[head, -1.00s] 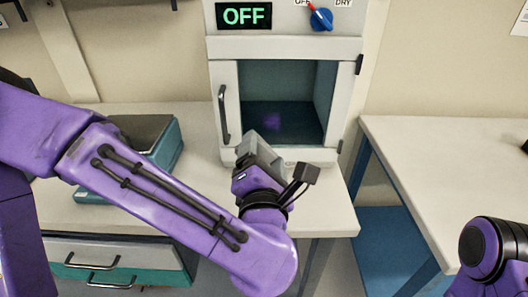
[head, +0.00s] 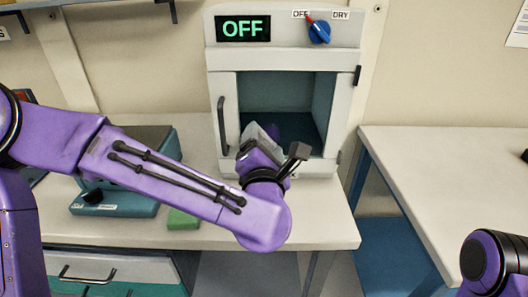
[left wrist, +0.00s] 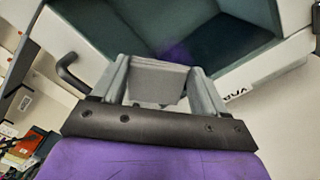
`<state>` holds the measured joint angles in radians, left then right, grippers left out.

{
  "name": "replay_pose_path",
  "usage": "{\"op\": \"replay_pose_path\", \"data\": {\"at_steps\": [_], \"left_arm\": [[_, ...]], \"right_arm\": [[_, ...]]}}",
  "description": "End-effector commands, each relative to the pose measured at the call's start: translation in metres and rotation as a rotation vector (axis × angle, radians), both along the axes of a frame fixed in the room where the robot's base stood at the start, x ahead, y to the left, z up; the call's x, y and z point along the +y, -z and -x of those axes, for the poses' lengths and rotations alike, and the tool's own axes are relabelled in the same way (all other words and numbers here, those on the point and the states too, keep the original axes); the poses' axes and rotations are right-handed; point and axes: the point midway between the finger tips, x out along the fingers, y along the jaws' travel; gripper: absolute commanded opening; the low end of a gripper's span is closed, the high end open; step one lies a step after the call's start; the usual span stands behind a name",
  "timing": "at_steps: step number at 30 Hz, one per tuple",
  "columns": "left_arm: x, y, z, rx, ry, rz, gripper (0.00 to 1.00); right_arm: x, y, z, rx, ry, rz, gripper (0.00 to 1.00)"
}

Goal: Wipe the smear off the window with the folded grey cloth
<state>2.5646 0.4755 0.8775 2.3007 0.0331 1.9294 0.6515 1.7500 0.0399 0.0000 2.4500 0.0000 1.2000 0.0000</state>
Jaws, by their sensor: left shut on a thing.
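The window (head: 290,95) is the dark pane in the front of the pale cabinet. It also shows in the left wrist view (left wrist: 225,35). A faint purple smear (left wrist: 176,52) is on the lower part of the pane, just beyond the cloth; in the head view my gripper mostly covers it. My left gripper (head: 256,136) is in front of the lower window, shut on the folded grey cloth (left wrist: 157,80). I cannot tell whether the cloth touches the pane. My right gripper is out of view.
The cabinet has an OFF display (head: 243,28), a blue knob (head: 319,32) and a dark door handle (head: 222,125). A teal balance (head: 120,200) and a green block (head: 183,219) are on the bench to the left. The right bench (head: 450,165) is mostly clear.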

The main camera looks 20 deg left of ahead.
Motion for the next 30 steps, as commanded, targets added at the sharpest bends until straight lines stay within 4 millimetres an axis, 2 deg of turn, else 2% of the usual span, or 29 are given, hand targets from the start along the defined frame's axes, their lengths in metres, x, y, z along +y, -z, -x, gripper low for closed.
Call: {"op": "replay_pose_path", "data": {"at_steps": [30], "left_arm": [[0.0028,0.0000,-0.0100,0.000,0.000,0.000,0.49]], "right_arm": [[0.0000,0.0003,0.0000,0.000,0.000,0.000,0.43]]}}
